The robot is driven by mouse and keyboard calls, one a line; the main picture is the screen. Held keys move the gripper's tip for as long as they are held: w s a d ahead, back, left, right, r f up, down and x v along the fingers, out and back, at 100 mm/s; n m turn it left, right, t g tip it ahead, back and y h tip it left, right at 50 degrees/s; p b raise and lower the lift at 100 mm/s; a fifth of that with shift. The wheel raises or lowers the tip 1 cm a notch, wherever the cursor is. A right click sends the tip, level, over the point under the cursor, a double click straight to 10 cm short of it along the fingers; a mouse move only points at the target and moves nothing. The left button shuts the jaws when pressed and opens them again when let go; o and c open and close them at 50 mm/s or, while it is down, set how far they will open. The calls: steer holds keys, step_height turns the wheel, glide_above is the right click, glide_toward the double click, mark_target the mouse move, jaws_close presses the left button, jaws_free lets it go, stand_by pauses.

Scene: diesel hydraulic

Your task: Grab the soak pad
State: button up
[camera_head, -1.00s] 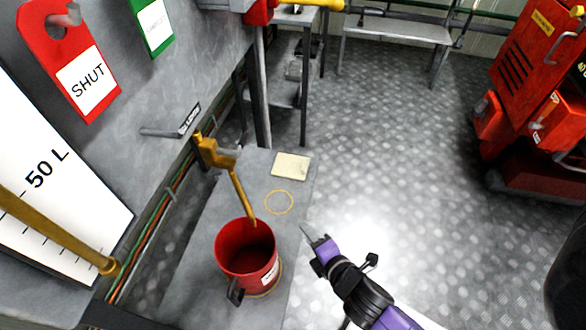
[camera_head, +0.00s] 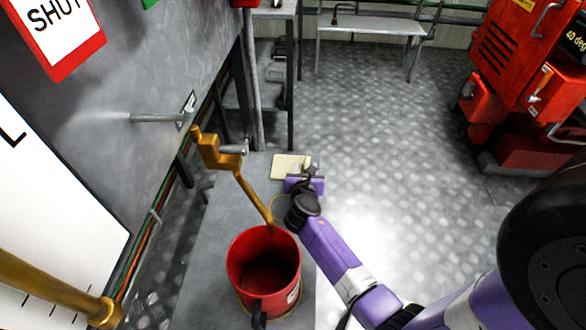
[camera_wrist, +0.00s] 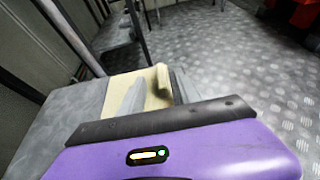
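The soak pad (camera_head: 287,165) is a flat, pale yellow square lying on the far end of the grey bench. It also shows in the wrist view (camera_wrist: 117,90), with a raised ridge (camera_wrist: 162,80) near its right edge. My gripper (camera_head: 308,172) is at the pad's near right corner. In the wrist view my gripper (camera_wrist: 156,88) has its two grey fingers apart, reaching over the pad, with the ridge between them and closer to the right finger. I cannot tell whether either finger touches it. The pad's near right part is hidden by the gripper.
A red bucket (camera_head: 235,266) stands on the grey bench (camera_head: 208,238) in front, below a brass tap (camera_head: 220,155). A tank with a gauge is at left. Red machinery (camera_head: 520,75) stands at right. The patterned floor (camera_head: 400,150) between is clear.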

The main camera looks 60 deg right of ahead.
mark_target(307, 163)
steer(key=b+x, duration=0.1)
steer(key=x, duration=0.3)
steer(key=shift+d+f+b, duration=0.15)
steer(key=shift+f+b, duration=0.1)
steer(key=shift+b, duration=0.15)
steer(key=shift+d, duration=0.15)
jaws_close()
